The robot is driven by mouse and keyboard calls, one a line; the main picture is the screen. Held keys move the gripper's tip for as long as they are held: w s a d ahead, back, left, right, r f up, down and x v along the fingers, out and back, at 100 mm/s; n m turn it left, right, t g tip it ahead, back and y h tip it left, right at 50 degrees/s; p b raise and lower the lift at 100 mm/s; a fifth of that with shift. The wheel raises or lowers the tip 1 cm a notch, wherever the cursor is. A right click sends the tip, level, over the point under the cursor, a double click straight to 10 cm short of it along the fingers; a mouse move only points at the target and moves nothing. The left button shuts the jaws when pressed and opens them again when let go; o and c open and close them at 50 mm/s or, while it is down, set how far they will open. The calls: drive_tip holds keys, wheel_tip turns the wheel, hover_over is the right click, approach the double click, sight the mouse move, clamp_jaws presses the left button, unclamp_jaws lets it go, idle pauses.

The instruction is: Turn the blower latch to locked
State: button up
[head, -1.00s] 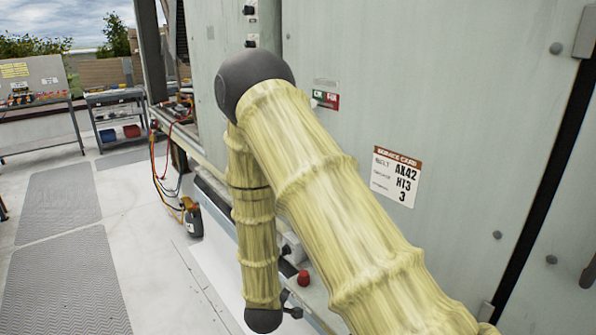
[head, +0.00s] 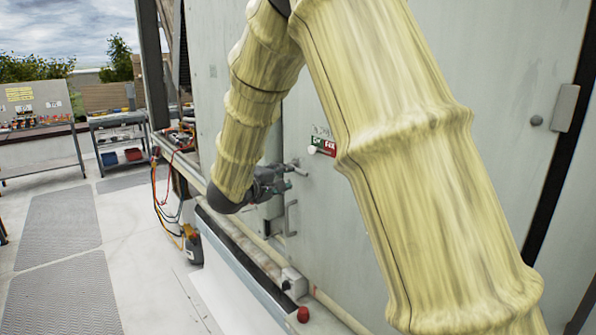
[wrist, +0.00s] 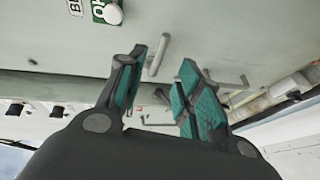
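A short metal lever handle (wrist: 158,54) sticks out from the pale green cabinet door; I take it to be the blower latch. It also shows in the head view (head: 299,169), just past my fingertips. My gripper (wrist: 163,62) is open, its teal-padded fingers apart with the lever's end appearing between or just beyond their tips. I cannot tell whether they touch it. In the head view my gripper (head: 280,178) is close to the door. A white round knob (wrist: 113,13) sits on a green label above; the green and red label (head: 323,147) also shows in the head view.
A D-shaped pull handle (head: 290,218) is on the door below my gripper. A ledge with a red button (head: 303,314) runs along the cabinet's foot. Carts (head: 118,140) stand far left, with open floor between.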

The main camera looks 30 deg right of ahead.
sight(299, 172)
drive_tip(key=p+x, duration=0.2)
drive_tip(key=x, duration=0.8)
drive_tip(key=shift+a+p, duration=0.1)
drive_tip(key=shift+p, duration=0.25)
drive_tip(key=shift+c, duration=0.4)
clamp_jaws()
